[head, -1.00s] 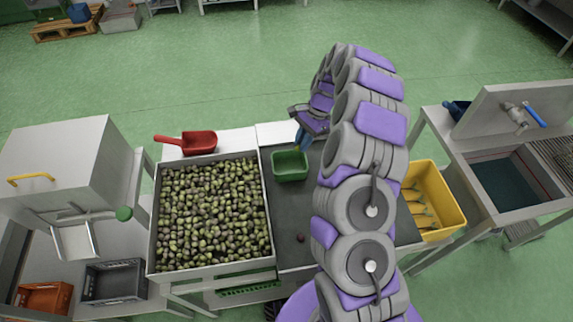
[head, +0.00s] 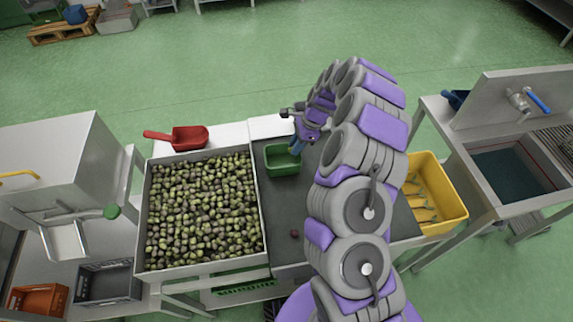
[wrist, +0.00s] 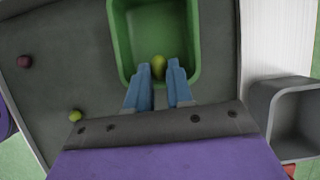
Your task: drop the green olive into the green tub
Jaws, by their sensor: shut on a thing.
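The green olive (wrist: 158,67) shows in the wrist view between the blue fingertips of my gripper (wrist: 157,75), which is shut on it. The green tub (wrist: 120,40) lies beneath the fingertips, and the olive appears within its outline, near the wall closest to my gripper. I cannot tell how high above the tub's floor the olive is. In the head view my gripper (head: 295,149) is at the right side of the green tub (head: 270,170); the olive cannot be made out there.
A dark red olive (wrist: 24,62) and another yellow-green olive (wrist: 75,116) lie on the dark table top. A crate full of olives (head: 140,225) stands left of the tub, with a red scoop (head: 190,138) behind it. A yellow bin (head: 459,205) stands at right.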

